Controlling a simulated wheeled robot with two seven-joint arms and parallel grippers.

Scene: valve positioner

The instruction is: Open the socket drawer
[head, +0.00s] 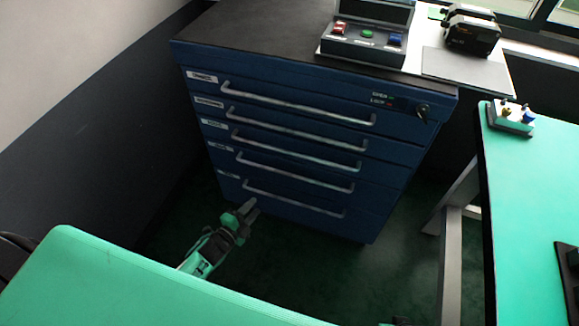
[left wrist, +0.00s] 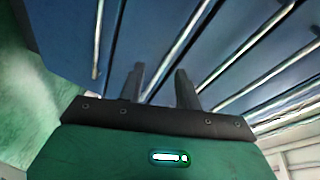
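A blue drawer cabinet (head: 280,115) stands at the back centre with several drawers, all shut. Each has a long grey bar handle and a small white label at its left end. The label text is too small to read surely, so I cannot tell which is the socket drawer. My left gripper (head: 247,208) is open and empty in front of the lowest drawer, near the left end of its handle (head: 293,200). In the left wrist view the two fingers (left wrist: 159,78) stand apart, with bar handles running diagonally beyond them. My right gripper does not show.
A key lock (head: 422,112) sits at the cabinet's upper right. A control box (head: 366,43) stands on the cabinet top. A green table (head: 540,190) is at the right, and a green surface (head: 120,285) fills the lower left. Dark floor lies between.

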